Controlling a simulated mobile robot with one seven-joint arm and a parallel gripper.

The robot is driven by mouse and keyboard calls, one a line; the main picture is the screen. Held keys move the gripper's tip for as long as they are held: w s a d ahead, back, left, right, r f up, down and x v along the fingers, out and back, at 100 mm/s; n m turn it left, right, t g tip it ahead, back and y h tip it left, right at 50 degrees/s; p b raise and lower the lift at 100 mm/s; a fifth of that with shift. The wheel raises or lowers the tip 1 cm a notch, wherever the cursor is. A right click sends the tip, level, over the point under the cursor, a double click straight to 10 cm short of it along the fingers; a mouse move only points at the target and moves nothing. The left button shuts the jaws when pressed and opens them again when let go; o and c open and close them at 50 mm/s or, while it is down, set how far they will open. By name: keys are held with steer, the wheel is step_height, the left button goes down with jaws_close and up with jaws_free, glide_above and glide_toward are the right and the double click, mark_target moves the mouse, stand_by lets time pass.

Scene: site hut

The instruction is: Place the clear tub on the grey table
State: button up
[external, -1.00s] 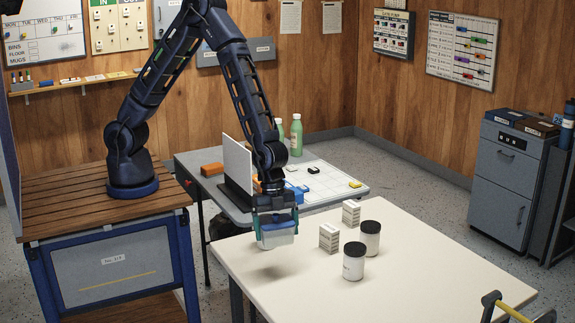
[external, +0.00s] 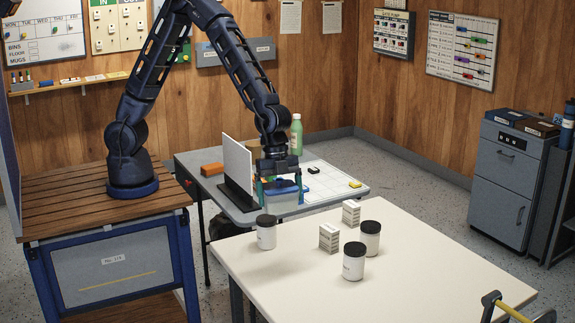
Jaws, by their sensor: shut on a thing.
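My gripper (external: 279,190) is shut on the clear tub (external: 282,199), which looks pale with a bluish tint. Its teal fingers are on either side of the tub. The tub is upright, over the near part of the grey table (external: 205,187) in the picture, to the right of a white upright panel. I cannot tell whether its bottom touches the tabletop. The gripper hides part of the tub and the things behind it.
Nearer, a cream table (external: 420,270) holds black-lidded jars (external: 266,234) and small boxes (external: 329,237).

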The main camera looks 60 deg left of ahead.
steer(key=w+a+n+t, duration=0.1)
steer(key=w+a+n, duration=0.4)
steer(key=w+a, duration=1.55)
steer(key=w+a+n+t, duration=0.1)
steer(key=w+a+n, duration=0.3)
steer(key=a, duration=0.9)
steer(key=w+a+n+t, duration=0.1)
steer(key=w+a, duration=0.5)
steer(key=a, duration=0.7)
steer(key=n+y, duration=0.3)
steer(key=n, duration=0.7)
glide_above(209, 158)
steer(key=s, duration=0.1)
steer(key=shift+t, duration=0.4)
steer(key=f, duration=1.9)
steer(key=shift+s+d+f, duration=0.1)
steer(key=shift+s+f, duration=0.1)
steer(key=shift+f, duration=0.15)
